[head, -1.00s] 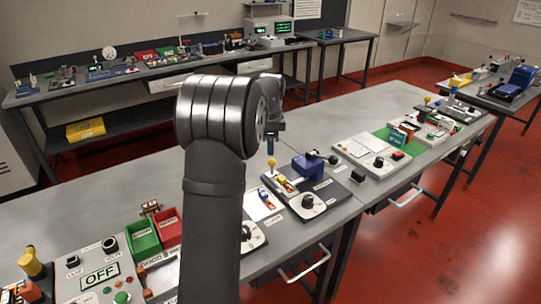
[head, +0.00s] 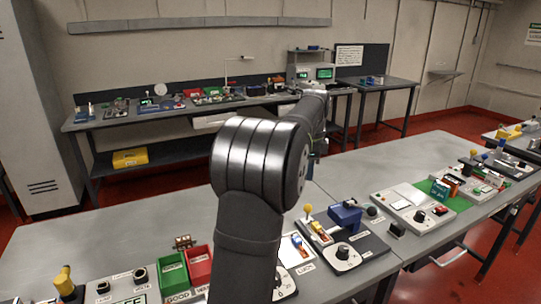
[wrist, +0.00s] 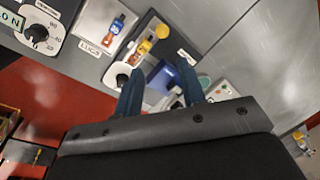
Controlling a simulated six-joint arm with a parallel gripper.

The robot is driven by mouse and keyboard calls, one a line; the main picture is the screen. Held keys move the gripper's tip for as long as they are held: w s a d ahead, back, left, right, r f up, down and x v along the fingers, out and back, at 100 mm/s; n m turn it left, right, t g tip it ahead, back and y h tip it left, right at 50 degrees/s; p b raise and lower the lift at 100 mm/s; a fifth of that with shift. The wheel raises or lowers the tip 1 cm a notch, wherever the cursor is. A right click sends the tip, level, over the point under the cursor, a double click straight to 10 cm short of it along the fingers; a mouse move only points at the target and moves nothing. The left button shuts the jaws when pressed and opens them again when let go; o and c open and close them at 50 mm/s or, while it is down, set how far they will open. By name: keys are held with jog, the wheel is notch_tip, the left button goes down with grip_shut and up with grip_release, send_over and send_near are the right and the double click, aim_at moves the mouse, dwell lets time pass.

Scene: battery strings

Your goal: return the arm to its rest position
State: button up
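My arm (head: 262,165) rises from the bottom of the head view, bends at a large dark joint and reaches away over the near bench. In the head view its end is mostly hidden behind the joint, so the fingers cannot be made out there. In the wrist view my gripper (wrist: 160,88) shows two dark blue fingers spread apart with nothing held between them. Beyond the fingers is a blue block-shaped device (wrist: 162,74) on the bench. It also shows in the head view (head: 345,215). The fingers appear apart from it.
A back bench (head: 170,110) holds instruments. The space above the near bench looks clear.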

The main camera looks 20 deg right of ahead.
aim_at(308, 205)
jog(key=w+f, duration=0.1)
jog(key=f, duration=0.4)
jog(key=w+d+f, duration=0.1)
jog(key=f, duration=0.5)
jog(key=d+f, duration=0.1)
jog(key=f, duration=0.5)
jog(key=shift+w, duration=0.4)
jog(key=shift+d+r, duration=0.1)
jog(key=o, duration=1.1)
jog(key=shift+o, duration=1.4)
jog(key=shift+r, duration=0.15)
jog(key=s+a+r+n+t+h, duration=0.1)
jog(key=s+a+r+n, duration=0.2)
jog(key=s+r, duration=0.75)
jog(key=s+a+r+n+t, duration=0.1)
jog(key=s+a+r+n, duration=0.2)
jog(key=s+r, duration=0.75)
jog(key=w+d+f, duration=0.2)
jog(key=w+f, duration=0.3)
jog(key=w, duration=0.2)
jog(key=shift+f, duration=0.15)
